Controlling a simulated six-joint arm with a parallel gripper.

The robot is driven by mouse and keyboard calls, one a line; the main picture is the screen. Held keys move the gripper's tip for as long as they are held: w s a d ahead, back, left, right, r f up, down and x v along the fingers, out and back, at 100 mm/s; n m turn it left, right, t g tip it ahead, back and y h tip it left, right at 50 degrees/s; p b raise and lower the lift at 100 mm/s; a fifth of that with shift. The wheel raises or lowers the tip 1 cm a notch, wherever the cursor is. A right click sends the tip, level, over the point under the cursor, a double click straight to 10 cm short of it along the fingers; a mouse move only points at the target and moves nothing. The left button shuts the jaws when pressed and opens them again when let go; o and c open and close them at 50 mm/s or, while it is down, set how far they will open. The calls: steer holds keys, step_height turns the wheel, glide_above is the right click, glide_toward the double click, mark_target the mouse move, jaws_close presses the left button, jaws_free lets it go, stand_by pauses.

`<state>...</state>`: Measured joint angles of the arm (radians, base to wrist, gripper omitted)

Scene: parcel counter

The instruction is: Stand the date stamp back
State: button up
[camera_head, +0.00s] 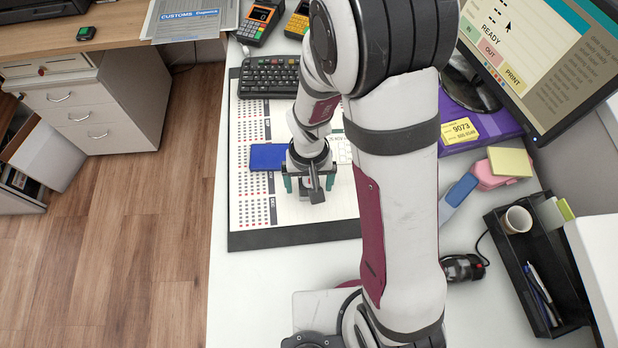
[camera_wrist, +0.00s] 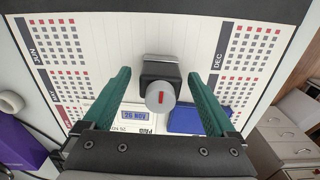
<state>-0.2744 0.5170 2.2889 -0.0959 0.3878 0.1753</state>
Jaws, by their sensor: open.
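My gripper (camera_head: 309,188) is low over the desk mat, with its green fingers apart. In the wrist view, the open gripper (camera_wrist: 159,75) has the date stamp (camera_wrist: 160,98) between its fingers, with a visible gap on both sides. The stamp has a dark body and a round grey knob with a red mark, which faces the camera. Its foot is partly hidden, and I cannot tell for sure whether it is upright. In the head view my gripper mostly hides it.
A blue box-like pad (camera_head: 268,156) lies just left of my gripper. A keyboard (camera_head: 268,77) is beyond; a black organiser (camera_head: 512,262) is at right.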

step_height(320, 180, up, 15)
steer(key=s+d+r+m+y, duration=0.1)
steer(key=s+d+r+m, duration=0.1)
steer(key=s, duration=0.5)
steer(key=s+d+r+m, duration=0.2)
steer(key=s+m, duration=0.1)
steer(key=s, duration=0.5)
steer(key=shift+s+d+m+y, duration=0.25)
steer(key=shift+d+m+y, duration=0.05)
steer(key=shift+y, duration=0.1)
steer(key=shift+r, duration=0.1)
